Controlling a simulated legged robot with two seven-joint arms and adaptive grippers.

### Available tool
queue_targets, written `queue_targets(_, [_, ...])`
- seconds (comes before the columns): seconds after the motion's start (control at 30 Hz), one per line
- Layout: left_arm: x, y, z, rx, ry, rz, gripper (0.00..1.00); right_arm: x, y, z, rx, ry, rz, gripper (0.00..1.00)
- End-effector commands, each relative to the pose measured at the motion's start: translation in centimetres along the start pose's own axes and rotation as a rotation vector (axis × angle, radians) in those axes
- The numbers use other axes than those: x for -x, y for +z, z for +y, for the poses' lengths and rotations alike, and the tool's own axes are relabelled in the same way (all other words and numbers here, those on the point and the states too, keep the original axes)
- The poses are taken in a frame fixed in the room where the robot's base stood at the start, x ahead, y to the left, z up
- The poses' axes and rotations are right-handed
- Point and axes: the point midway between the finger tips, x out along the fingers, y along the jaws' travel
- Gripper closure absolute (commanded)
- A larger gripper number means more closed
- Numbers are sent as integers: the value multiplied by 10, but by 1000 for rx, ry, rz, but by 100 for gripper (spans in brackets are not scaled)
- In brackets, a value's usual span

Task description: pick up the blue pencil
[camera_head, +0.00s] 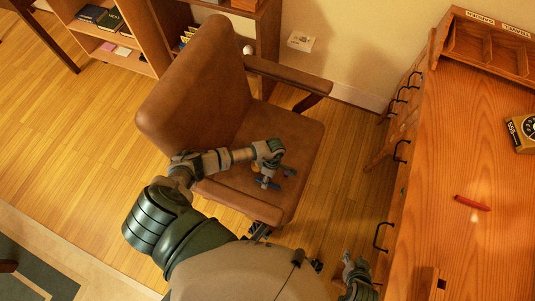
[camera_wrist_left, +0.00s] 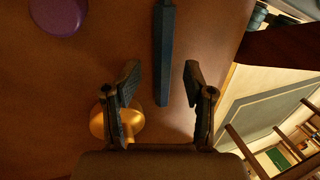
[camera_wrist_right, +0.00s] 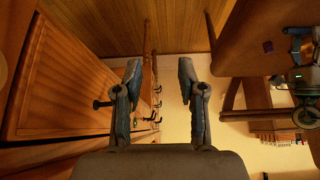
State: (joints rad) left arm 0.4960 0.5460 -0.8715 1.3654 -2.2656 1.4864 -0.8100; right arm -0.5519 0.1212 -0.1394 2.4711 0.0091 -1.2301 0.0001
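The blue pencil (camera_wrist_left: 163,60) lies on the brown leather chair seat (camera_head: 290,135), seen in the left wrist view as a dark blue faceted bar. My left gripper (camera_head: 268,180) is low over the seat. In the left wrist view its fingers (camera_wrist_left: 160,75) are open, with the near end of the pencil in the gap between them and no visible contact. In the head view the gripper partly hides the pencil. My right gripper (camera_wrist_right: 160,70) is open and empty; in the head view it is beside the desk's drawer side (camera_head: 358,272).
A brass knob-like object (camera_wrist_left: 108,122) is close to the left finger in the left wrist view, and a purple round object (camera_wrist_left: 58,14) lies farther off. The chair's backrest (camera_head: 195,90) and armrest (camera_head: 288,76) flank the seat. A red stick (camera_head: 472,203) lies on the desk (camera_head: 470,250).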

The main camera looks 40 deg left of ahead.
Motion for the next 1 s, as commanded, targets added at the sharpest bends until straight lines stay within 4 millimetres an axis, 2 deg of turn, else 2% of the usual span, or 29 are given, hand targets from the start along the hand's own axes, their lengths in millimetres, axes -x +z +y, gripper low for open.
queue_targets(0.1, [-2,1,-2,-2,-6,1,52,0,1,1,0,0,-1,60])
queue_targets(0.3, [-2,0,-1,-3,-5,-3,100,-1,0,-2,2,3,-3,60])
queue_targets(0.83, [0,-1,-1,-2,-4,-1,100,1,1,-2,2,1,-13,60])
queue_targets(1.0, [9,-1,-3,-2,-1,-3,100,10,21,3,-2,12,-116,60])
